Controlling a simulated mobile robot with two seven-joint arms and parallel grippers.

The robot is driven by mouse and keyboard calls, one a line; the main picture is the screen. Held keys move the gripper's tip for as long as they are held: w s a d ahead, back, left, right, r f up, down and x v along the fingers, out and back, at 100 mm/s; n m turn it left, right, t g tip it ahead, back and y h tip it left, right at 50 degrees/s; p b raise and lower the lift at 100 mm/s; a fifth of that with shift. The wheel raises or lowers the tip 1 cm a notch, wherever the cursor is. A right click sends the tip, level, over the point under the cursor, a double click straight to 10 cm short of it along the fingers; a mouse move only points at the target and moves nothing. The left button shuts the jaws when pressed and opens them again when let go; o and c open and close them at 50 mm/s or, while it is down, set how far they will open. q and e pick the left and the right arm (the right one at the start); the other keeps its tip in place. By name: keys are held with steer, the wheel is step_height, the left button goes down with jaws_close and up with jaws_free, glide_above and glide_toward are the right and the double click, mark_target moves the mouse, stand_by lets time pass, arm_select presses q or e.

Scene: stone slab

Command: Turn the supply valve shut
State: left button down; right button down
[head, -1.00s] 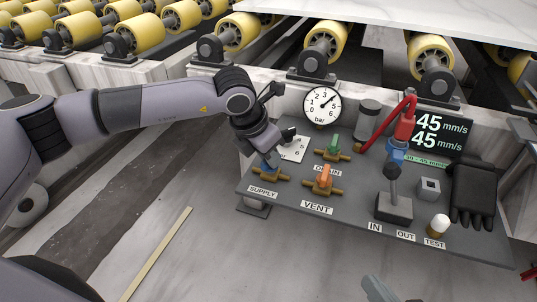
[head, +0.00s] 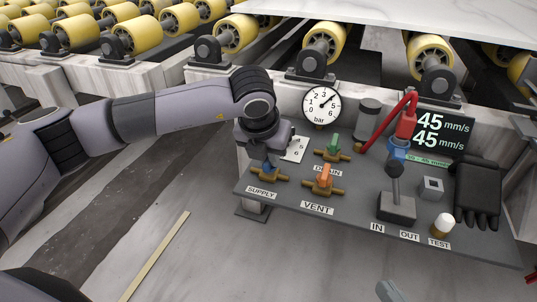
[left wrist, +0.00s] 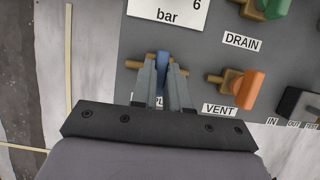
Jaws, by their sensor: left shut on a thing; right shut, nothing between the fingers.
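The supply valve has a blue handle (left wrist: 162,66) on a brass body (head: 268,175), behind the SUPPLY label at the panel's left end. My left gripper (left wrist: 162,84) is shut on the blue handle, one finger on each side of it. In the left wrist view the handle lies across the brass pipe. In the head view my left wrist hides much of the handle. A grey tip of my right gripper (head: 388,290) shows at the bottom edge of the head view, away from the panel.
The orange-handled vent valve (head: 324,181) stands just right of the supply valve, and the green-handled drain valve (head: 333,147) behind it. A pressure gauge (head: 321,105), a hose coupling (head: 400,150), a speed display (head: 440,133) and a black glove (head: 478,190) are further back or right.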

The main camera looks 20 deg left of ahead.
arm_select(q)
steer(key=c, duration=1.1)
jaws_free()
steer(key=shift+s+r, duration=0.1)
steer(key=shift+r, duration=0.15)
steer(key=p+v, duration=0.2)
steer(key=v, duration=0.4)
steer(key=shift+s+r, duration=0.15)
steer(key=shift+r, duration=0.15)
arm_select(e)
steer(key=shift+w+a+r+m+g+y, duration=0.1)
steer(key=shift+a+m+g+y, duration=0.1)
steer(key=shift+a, duration=0.25)
steer(key=shift+w+a+r+m+g+y, duration=0.1)
steer(key=shift+a+m+g+y, duration=0.1)
steer(key=shift+a, duration=0.2)
